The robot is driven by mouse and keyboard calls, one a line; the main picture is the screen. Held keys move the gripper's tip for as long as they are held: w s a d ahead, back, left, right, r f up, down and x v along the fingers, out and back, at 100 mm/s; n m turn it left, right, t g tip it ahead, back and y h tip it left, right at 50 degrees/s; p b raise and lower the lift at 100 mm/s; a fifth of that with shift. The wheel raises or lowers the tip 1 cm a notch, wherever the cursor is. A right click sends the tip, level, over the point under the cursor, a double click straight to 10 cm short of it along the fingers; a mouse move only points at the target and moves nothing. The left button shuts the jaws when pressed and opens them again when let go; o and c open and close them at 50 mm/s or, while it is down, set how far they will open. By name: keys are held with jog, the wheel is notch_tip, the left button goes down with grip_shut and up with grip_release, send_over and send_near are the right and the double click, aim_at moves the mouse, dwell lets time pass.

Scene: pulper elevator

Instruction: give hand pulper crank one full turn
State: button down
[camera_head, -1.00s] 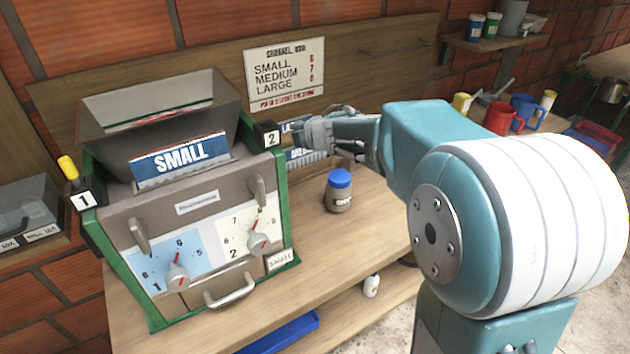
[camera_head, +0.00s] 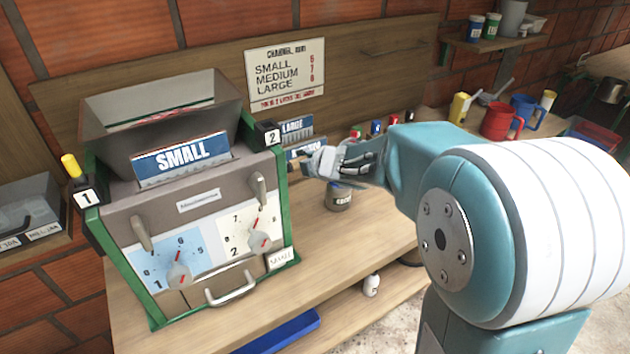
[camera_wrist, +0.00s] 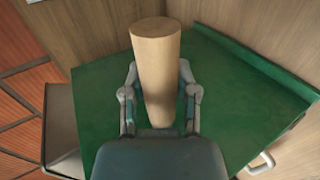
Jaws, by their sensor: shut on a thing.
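The hand pulper (camera_head: 200,200) stands on the wooden bench, with a grey hopper on top, a SMALL plate, two dials and green side panels. In the wrist view its green side panel (camera_wrist: 215,105) fills the middle. The crank's wooden handle (camera_wrist: 156,70) stands between the two fingers of my gripper (camera_wrist: 160,105), which is shut on it. In the head view my gripper (camera_head: 318,162) is at the pulper's right side. The crank itself is hidden there behind the pulper and my gripper.
A dark jar (camera_head: 338,197) stands on the bench below my gripper. LARGE and other plates (camera_head: 296,127) lean behind it. A yellow jug (camera_head: 459,108), red mug (camera_head: 497,122) and blue mug (camera_head: 525,112) stand at the back right. A blue tray (camera_head: 280,333) lies on the lower shelf.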

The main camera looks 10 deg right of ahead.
jog(key=shift+s+d+f, duration=0.15)
jog(key=shift+s+f, duration=0.1)
jog(key=shift+f, duration=0.35)
jog(key=shift+s+d+f, duration=0.15)
jog(key=shift+f, duration=0.6)
jog(key=shift+s+d+f, duration=0.1)
jog(key=shift+d+f, duration=0.05)
jog(key=shift+f, duration=0.55)
jog(key=c, duration=0.6)
grip_release()
jog(key=shift+d, duration=0.1)
jog(key=o, duration=0.6)
jog(key=shift+d, duration=0.25)
jog(key=shift+a, duration=0.1)
